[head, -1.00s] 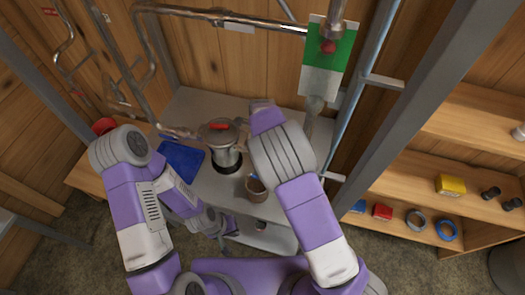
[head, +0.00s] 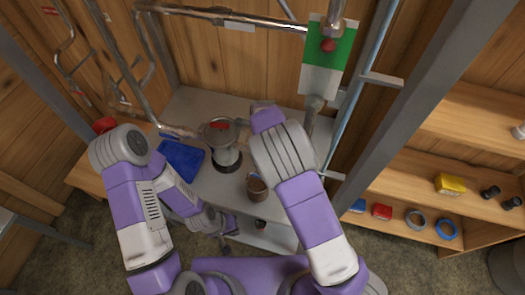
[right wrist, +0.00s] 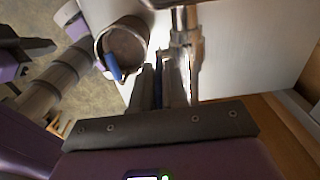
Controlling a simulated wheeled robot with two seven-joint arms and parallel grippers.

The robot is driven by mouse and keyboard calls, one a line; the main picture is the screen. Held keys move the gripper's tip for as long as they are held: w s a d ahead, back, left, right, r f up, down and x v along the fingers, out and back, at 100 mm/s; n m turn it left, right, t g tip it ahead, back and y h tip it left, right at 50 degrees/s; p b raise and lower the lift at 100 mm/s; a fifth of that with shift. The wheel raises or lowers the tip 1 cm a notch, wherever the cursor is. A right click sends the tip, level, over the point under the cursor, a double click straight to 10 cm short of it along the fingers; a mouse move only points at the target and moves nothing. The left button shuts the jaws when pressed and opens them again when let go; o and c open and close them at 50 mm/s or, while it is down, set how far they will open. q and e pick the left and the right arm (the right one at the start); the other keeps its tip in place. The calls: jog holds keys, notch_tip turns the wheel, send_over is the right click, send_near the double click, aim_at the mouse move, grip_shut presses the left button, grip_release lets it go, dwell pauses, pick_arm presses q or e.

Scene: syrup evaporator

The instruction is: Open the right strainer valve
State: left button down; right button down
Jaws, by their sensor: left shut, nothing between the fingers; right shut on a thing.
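In the right wrist view, my right gripper (right wrist: 161,75) is shut on a thin dark piece, which looks like the handle of the right strainer valve. The fingers hide most of it. A shiny metal valve body and pipe (right wrist: 186,22) stand just beyond and to the right of the fingers. In the head view my right arm covers this valve and my right gripper. My left gripper (head: 224,238) is low at the front edge of the bench, shut and empty, and shows only small.
A metal cup (head: 257,187) with a blue item stands beside my right arm. A lidded pot (head: 221,135) with a red top and a blue cloth (head: 181,158) are on the bench (head: 205,105). A green and white board (head: 328,55) hangs behind; shelves (head: 480,190) stand at right.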

jog(key=y+b, duration=0.1)
jog(key=d+y+b, duration=0.1)
jog(key=shift+s+d+t+b, duration=0.25)
jog(key=shift+d+t+b, duration=0.05)
jog(key=shift+t+b, duration=0.1)
jog(key=c, duration=1.2)
grip_release()
jog(key=shift+c, duration=0.2)
jog(key=a+v, duration=0.1)
jog(key=v, duration=0.8)
jog(key=shift+w+a+r+p, duration=0.3)
jog(key=shift+r+p, duration=0.1)
jog(key=shift+r, duration=0.15)
